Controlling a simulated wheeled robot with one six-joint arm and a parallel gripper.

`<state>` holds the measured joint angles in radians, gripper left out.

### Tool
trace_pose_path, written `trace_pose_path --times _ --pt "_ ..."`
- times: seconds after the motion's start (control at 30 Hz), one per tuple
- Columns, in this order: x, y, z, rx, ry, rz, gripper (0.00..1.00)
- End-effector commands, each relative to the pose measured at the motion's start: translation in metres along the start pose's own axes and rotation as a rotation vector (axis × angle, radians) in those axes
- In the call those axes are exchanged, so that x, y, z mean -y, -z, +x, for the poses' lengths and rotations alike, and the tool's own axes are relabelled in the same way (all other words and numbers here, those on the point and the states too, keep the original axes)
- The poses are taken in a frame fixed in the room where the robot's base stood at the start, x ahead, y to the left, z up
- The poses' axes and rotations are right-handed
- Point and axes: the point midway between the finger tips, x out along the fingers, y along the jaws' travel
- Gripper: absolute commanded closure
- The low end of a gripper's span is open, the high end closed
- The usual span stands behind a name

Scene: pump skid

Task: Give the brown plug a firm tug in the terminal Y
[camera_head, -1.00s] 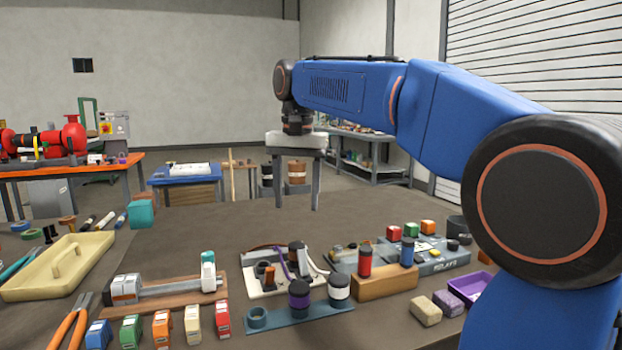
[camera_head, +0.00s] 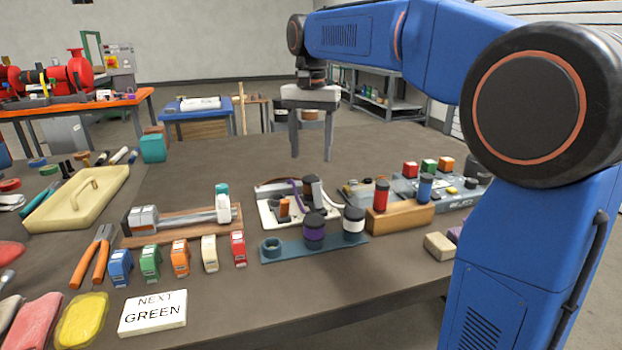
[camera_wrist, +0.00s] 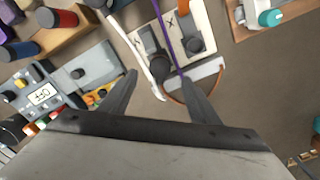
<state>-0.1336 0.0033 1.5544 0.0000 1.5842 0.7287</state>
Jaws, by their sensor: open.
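In the wrist view the board (camera_wrist: 205,40) lies at the top, just beyond my fingers; a brown cord (camera_wrist: 172,98) curves near my right finger. Small letter marks show on the board, but I cannot tell which terminal is Y. My gripper (camera_head: 311,157) is open and empty, pointing down above the table behind the board; in the wrist view its fingers (camera_wrist: 160,79) are spread apart.
A teal rack (camera_head: 290,252) with dark-capped cylinders stands in front of the board. A wooden block (camera_head: 400,215) with red and blue cylinders and a grey meter box (camera_head: 455,200) are to the right. A wooden-based slide fixture (camera_head: 185,222) is left. The table behind is clear.

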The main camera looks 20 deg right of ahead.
Motion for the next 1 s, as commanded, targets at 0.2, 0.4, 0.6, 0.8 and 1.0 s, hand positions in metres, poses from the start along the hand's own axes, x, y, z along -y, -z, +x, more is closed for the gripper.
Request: trace_pose_path --times 0.2,0.4,0.6,0.8,1.0 --pt "-0.001 -0.001 0.036 0.002 -0.002 0.000 0.44" --pt "-0.001 -0.001 0.065 0.002 -0.002 0.000 0.44" --pt "0.000 0.000 0.083 0.000 0.000 0.000 0.44" --pt "0.000 0.000 0.089 0.000 0.000 0.000 0.44" --pt "0.000 0.000 0.089 0.000 0.000 0.000 0.44"
